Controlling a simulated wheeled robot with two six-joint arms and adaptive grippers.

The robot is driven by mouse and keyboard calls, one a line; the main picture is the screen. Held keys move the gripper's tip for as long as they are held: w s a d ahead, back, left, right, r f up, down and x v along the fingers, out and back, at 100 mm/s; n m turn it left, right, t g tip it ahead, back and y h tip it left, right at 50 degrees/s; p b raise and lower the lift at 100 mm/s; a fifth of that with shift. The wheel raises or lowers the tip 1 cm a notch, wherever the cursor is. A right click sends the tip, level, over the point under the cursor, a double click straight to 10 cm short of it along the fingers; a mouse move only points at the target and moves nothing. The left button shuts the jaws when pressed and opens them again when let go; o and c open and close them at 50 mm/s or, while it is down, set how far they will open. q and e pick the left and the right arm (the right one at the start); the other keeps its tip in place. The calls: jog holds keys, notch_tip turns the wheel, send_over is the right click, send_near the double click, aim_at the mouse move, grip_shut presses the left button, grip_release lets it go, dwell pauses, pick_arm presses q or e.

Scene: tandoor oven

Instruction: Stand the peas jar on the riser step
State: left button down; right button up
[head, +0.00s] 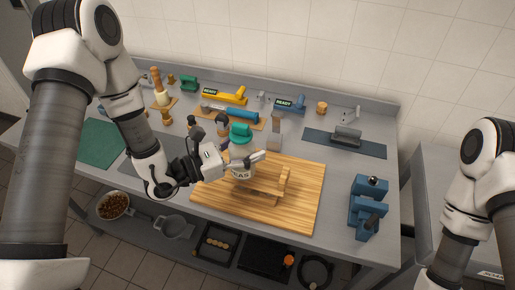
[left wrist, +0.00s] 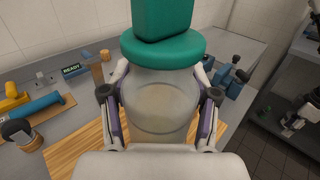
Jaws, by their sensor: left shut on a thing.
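A pale wooden riser step (head: 284,182) is on the cutting board (head: 302,212), just right of the jar. The jar hides part of it, and I cannot tell whether the jar's base touches anything. My right gripper is out of view.
Yellow and blue tools with READY signs (head: 226,96) line the back of the grey bench. A blue clamp-like device (head: 367,205) stands at the right, below a dark mat (head: 370,148). A green mat (head: 98,145) lies at the left. The board's right front is clear.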

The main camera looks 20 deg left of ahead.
pick_arm(q)
jog(key=w+f+p, duration=0.1)
jog(key=w+d+f+p, duration=0.1)
jog(key=w+f, duration=0.1)
jog(key=shift+d+f+p, duration=0.1)
jog(key=shift+f+p, duration=0.05)
jog(key=shift+p, duration=0.2)
jog(key=shift+f, duration=0.25)
jog(key=shift+f+b, duration=0.2)
jog(key=shift+b, duration=0.1)
jog(key=shift+c, duration=1.4)
grip_release()
